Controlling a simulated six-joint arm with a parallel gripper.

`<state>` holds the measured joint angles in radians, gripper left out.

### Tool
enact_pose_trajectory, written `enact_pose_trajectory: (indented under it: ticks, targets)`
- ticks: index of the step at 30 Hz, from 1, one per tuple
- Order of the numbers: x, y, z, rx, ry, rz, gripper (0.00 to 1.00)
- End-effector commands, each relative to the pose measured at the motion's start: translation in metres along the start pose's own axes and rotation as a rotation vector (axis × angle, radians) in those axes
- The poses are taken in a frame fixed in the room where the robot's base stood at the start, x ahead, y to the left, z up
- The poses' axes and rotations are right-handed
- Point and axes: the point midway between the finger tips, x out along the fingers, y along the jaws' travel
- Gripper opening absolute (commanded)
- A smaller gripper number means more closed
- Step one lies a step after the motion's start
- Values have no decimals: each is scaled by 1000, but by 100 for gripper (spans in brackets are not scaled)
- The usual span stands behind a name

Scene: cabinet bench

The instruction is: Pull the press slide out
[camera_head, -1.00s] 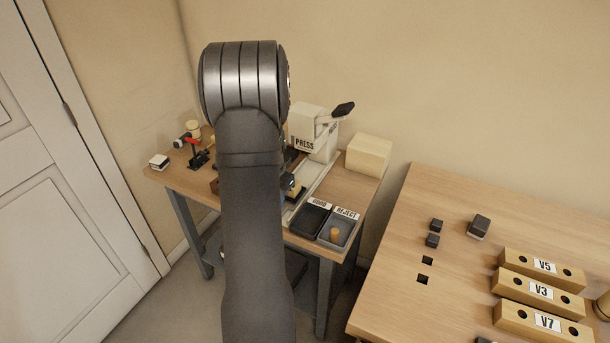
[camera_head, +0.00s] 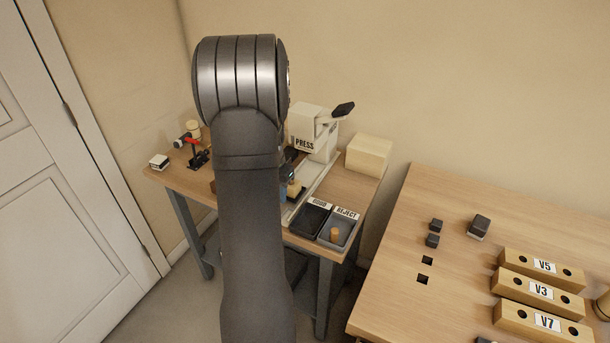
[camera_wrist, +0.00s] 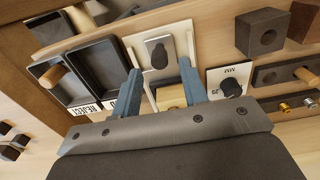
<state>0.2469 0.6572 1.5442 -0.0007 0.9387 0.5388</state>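The white press (camera_head: 305,143) with its dark-ended lever stands at the back of the small bench in the head view. Its pale slide track (camera_head: 320,180) runs forward from it. In the wrist view a pale plate (camera_wrist: 181,35) carries a grey handle-like piece with a round knob (camera_wrist: 159,57), with a wooden block (camera_wrist: 171,97) below it. My gripper (camera_wrist: 160,75) is open, its blue-grey fingers apart on either side of these parts. Nothing is visibly held, and I cannot tell whether a finger touches. My arm hides part of the bench in the head view.
A black GOOD tray (camera_head: 309,219) and a grey REJECT tray (camera_head: 350,229), holding a wooden peg, lie right of the track. A pale box (camera_head: 369,153) stands behind. In the wrist view, a black knob on a labelled plate (camera_wrist: 217,78) is close right of the fingers.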

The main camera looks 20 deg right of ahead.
Motion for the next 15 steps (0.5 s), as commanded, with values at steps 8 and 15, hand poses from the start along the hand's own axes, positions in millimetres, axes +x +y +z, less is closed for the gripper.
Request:
enact_pose_trajectory:
  ticks: [8, 15]
  targets:
    - [-23, 0, 0, 0, 0, 0, 40]
    - [-39, 0, 0, 0, 0, 0, 40]
